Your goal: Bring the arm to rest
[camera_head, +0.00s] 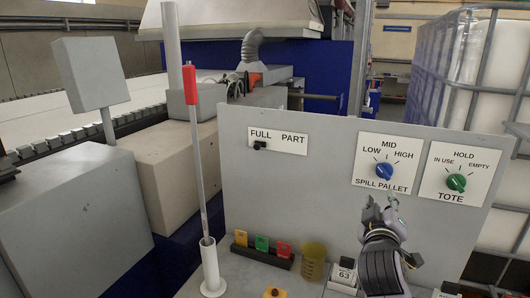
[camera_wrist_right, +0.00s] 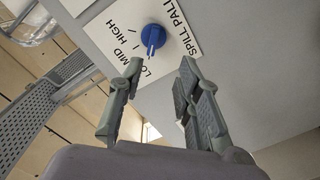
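My right gripper (camera_head: 380,203) is in front of the lower part of the grey panel, just below the SPILL PALLET plate. Its fingers are apart and nothing is between them, as the right wrist view (camera_wrist_right: 160,68) also shows. The blue knob (camera_head: 383,171) sits beyond the fingertips with a gap; it also shows in the right wrist view (camera_wrist_right: 153,36). Its white mark seems to lie toward LOW. My left gripper is not in view.
A green TOTE knob (camera_head: 456,182) and a black FULL/PART switch (camera_head: 260,145) are on the panel (camera_head: 310,180). Colored tags (camera_head: 262,243), a yellowish beaker (camera_head: 313,262) and a red-topped rod in a white holder (camera_head: 211,268) stand below. A caged white tank (camera_head: 480,60) is at right.

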